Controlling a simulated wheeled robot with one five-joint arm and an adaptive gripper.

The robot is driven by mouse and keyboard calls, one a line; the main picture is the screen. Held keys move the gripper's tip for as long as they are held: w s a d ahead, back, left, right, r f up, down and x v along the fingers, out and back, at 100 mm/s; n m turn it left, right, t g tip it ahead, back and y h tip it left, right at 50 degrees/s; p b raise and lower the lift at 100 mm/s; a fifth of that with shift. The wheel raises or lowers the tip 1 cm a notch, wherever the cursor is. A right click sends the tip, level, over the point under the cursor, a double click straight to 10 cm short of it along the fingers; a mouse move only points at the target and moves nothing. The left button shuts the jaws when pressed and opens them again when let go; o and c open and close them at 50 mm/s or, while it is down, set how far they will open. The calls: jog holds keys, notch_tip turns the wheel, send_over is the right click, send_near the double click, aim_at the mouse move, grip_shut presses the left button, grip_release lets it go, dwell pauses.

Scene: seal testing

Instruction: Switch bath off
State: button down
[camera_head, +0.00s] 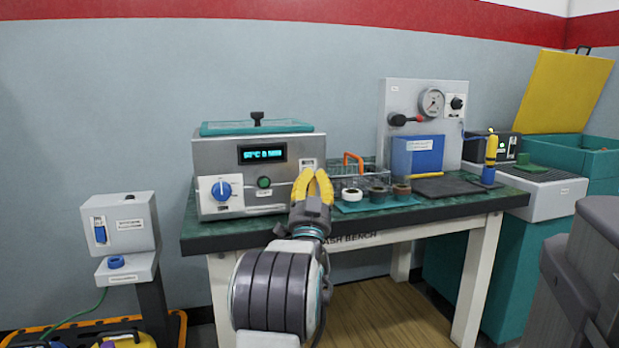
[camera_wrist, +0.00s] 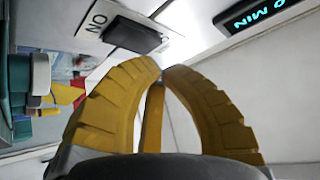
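The bath (camera_head: 215,152) is a grey box with a teal lid (camera_head: 256,127) on the bench. Its front has a lit display (camera_head: 262,154), a blue knob (camera_head: 221,190), a green button (camera_head: 264,183) and a small pale switch plate (camera_head: 307,163). In the wrist view, a black rocker switch (camera_wrist: 135,35) sits on a plate marked ON, with part of the display (camera_wrist: 262,14) to the right. My gripper (camera_head: 314,173) is in front of the bath's right side, just below the switch plate. Its yellow fingertips (camera_wrist: 161,68) meet, with nothing visible between them. I cannot tell whether they touch the switch.
An orange-handled rack (camera_head: 353,162) and small cups (camera_head: 352,194) on a teal mat stand right of my gripper. A gauge panel (camera_head: 432,103) stands behind them. A grey unit (camera_head: 126,222) is at the left. The bench's front edge (camera_head: 240,233) runs beneath my gripper.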

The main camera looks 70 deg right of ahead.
jog(key=shift+w+d+r, duration=0.1)
jog(key=shift+w+r, duration=0.3)
jog(key=shift+r, duration=0.15)
dwell(1.0)
jog(key=shift+s+f, duration=0.1)
jog(key=shift+f, duration=0.1)
dwell(0.9)
